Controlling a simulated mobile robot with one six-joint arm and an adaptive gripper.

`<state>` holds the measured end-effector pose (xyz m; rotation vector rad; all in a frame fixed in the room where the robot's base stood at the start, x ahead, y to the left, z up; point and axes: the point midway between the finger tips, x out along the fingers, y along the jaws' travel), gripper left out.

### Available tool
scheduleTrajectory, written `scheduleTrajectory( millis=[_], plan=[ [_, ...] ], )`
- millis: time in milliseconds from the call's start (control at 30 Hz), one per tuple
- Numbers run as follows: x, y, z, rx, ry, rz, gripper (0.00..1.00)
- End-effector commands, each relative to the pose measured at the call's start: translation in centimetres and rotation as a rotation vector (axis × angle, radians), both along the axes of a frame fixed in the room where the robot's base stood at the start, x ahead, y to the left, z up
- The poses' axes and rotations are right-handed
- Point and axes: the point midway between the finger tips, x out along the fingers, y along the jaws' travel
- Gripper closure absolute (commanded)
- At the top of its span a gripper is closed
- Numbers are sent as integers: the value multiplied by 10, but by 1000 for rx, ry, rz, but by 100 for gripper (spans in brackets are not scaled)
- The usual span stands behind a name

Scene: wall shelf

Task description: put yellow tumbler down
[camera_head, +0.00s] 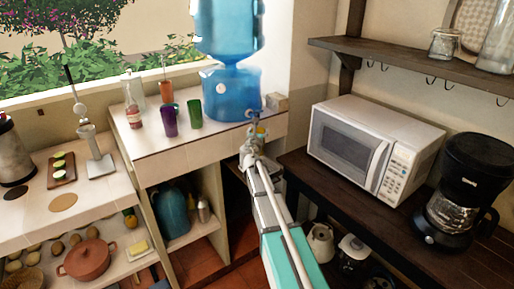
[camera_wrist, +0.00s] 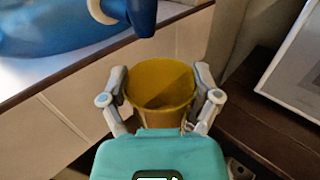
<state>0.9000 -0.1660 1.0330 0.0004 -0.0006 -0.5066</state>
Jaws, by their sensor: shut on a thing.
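The yellow tumbler (camera_wrist: 160,84) is upright between the fingers of my gripper (camera_wrist: 163,99) in the wrist view, its open rim facing the camera. My gripper is shut on it, one finger on each side. In the head view, my gripper (camera_head: 256,136) is at the end of my outstretched arm, in front of the right end of the white counter (camera_head: 180,148). Only a small part of the tumbler (camera_head: 261,133) shows there. In the wrist view the tumbler is beside the counter's front edge. The gap below it is mostly hidden.
A blue water dispenser (camera_head: 230,95) stands close behind my gripper; its spout (camera_wrist: 142,18) is near the tumbler. Purple (camera_head: 169,121) and green (camera_head: 194,114) tumblers stand left on the counter. A microwave (camera_head: 372,150) sits on the dark counter at right. Bare counter lies before the tumblers.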

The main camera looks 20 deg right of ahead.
Motion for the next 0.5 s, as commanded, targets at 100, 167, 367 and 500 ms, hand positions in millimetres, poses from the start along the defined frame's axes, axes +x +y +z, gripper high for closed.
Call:
scheduleTrajectory(
  millis=[100,167,367,500],
  plan=[
    [11,-2,-16,0,0,0,80],
    [15,-3,-21,0,0,0,80],
    [25,-5,-32,0,0,0,80],
    [27,-5,-34,0,0,0,80]
  ],
)
